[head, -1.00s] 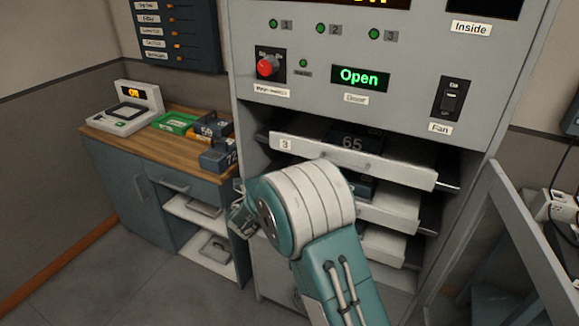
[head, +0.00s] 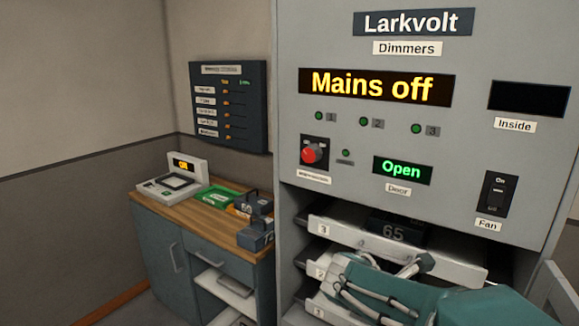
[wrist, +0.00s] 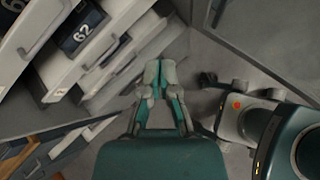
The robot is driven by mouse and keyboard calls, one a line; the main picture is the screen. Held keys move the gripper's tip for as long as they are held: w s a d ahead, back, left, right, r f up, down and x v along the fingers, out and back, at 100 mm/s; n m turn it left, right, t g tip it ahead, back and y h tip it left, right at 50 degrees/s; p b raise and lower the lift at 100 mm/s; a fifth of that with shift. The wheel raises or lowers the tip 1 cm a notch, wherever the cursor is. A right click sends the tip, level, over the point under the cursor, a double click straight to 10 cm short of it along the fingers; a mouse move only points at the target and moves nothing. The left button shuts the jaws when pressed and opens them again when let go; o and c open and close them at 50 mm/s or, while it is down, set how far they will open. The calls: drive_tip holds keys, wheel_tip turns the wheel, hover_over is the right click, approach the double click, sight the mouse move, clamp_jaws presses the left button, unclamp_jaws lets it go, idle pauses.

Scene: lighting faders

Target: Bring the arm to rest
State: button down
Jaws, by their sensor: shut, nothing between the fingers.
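My gripper (wrist: 158,80) shows in the wrist view, its two fingers shut together with nothing between them. It points at grey floor beside the drawers of the dimmer cabinet. A module marked 65 (head: 393,232) sits in the top drawer (head: 350,237). A module marked 62 (wrist: 82,32) shows in the wrist view, left of the gripper.
Several drawers stand out from the cabinet close to my arm. A wooden-topped counter (head: 190,222) at left holds a tester (head: 172,182), a green tray (head: 212,196) and dark modules (head: 256,233). A fader panel (head: 230,105) hangs on the wall. A grey door edge (head: 560,290) is at lower right.

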drive_tip(key=s+a+m+y, duration=0.3)
drive_tip(key=s+m+y, duration=0.1)
drive_tip(key=s+m, duration=0.4)
drive_tip(key=s+a+r+m+t+y, duration=0.1)
drive_tip(key=s+a+m+y, duration=0.3)
drive_tip(key=s+m, duration=0.5)
drive_tip(key=m+y, duration=0.1)
drive_tip(key=m, duration=0.2)
drive_tip(key=shift+m+t, duration=0.3)
drive_tip(key=shift+s, duration=0.1)
